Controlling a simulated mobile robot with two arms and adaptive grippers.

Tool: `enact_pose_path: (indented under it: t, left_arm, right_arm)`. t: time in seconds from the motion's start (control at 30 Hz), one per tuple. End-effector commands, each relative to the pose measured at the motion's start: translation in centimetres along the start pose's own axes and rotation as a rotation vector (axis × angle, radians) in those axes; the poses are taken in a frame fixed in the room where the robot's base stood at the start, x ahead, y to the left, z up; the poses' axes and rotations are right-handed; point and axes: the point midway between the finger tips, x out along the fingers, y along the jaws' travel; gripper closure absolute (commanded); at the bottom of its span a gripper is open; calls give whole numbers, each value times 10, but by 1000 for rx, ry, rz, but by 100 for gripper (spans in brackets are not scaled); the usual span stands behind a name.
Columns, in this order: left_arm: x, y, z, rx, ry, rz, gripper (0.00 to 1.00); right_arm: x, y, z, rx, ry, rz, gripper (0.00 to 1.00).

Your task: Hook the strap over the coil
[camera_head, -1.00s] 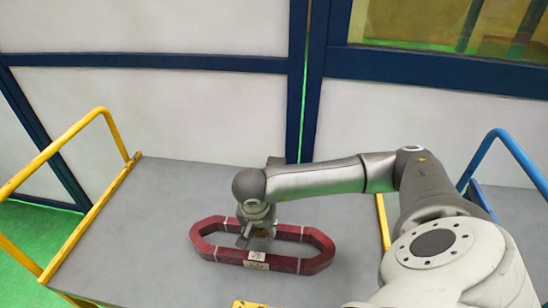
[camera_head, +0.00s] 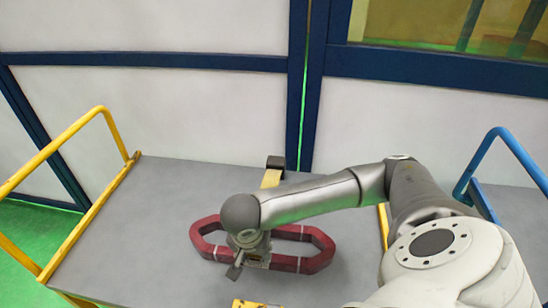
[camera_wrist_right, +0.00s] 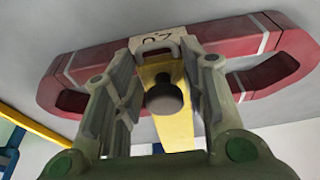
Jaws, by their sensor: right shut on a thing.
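The coil (camera_head: 322,246) is a dark red elongated ring with pale bands and lies on the grey table. My right gripper (camera_head: 240,262) is at its near side, left of the middle, and covers part of it. In the right wrist view the coil (camera_wrist_right: 225,40) runs behind the fingertips. There the gripper (camera_wrist_right: 158,50) is shut on a small light loop at the end of the yellow strap (camera_wrist_right: 178,130). The strap also shows behind the coil in the head view (camera_head: 271,178). My arm hides its middle, and I cannot tell whether it touches the coil. My left gripper is out of view.
A dark block (camera_head: 275,162) sits at the strap's far end by the table's back edge. A yellow rail (camera_head: 125,140) stands left and a blue rail (camera_head: 505,145) right. The table (camera_head: 150,230) is clear left of the coil.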

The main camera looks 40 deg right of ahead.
Motion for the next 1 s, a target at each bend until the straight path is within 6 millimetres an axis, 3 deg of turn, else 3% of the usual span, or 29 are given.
enact_pose_path:
  t: [1.0]
  left_arm:
    - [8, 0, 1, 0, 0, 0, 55]
  right_arm:
    - [-20, -2, 69, -1, 1, -11, 85]
